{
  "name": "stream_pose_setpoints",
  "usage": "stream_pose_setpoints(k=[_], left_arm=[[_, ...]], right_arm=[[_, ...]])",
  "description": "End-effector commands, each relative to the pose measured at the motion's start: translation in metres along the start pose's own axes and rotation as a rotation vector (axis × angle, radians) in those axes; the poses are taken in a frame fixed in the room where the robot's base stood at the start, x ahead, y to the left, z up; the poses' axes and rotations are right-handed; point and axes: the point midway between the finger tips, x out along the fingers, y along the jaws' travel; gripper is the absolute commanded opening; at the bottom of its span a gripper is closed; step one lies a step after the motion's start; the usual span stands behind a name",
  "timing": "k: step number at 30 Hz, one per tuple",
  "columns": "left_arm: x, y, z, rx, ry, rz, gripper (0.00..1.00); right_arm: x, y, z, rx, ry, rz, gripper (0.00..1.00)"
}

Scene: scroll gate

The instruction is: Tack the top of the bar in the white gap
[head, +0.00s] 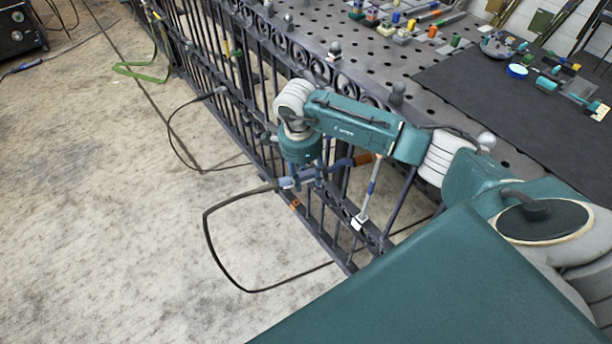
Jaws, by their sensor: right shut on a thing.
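My right gripper (307,178) hangs at the end of the teal arm beside the dark iron gate. It is shut on a torch-like tool (340,167) with a blue body, a white part at its left and an orange-brown end at its right, close to the gate bars. A black cable runs from its left end. The scroll gate (262,60) stands upright, with vertical bars and a row of scrolls along its top. I cannot tell which bar lies in a white gap. Contact between tool and gate is unclear, partly hidden by my arm. My left gripper is out of view.
A white-and-blue tool (359,221) is at the gate's near part. A perforated metal table (300,12) with a black mat (500,85) and small items lies behind the gate. A cable (207,225) loops over the concrete floor (100,220), which is mostly clear at left.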

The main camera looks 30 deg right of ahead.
Motion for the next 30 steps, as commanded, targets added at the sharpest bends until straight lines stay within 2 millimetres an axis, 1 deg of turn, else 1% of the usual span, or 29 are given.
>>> stream_pose_setpoints(k=[5, 30], left_arm=[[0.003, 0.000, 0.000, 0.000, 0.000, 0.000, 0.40], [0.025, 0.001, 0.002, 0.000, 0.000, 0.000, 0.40]], right_arm=[[0.000, -0.001, 0.008, -0.002, -0.002, -0.001, 0.03], [0.001, 0.000, 0.074, -0.001, -0.002, -0.002, 0.03]])
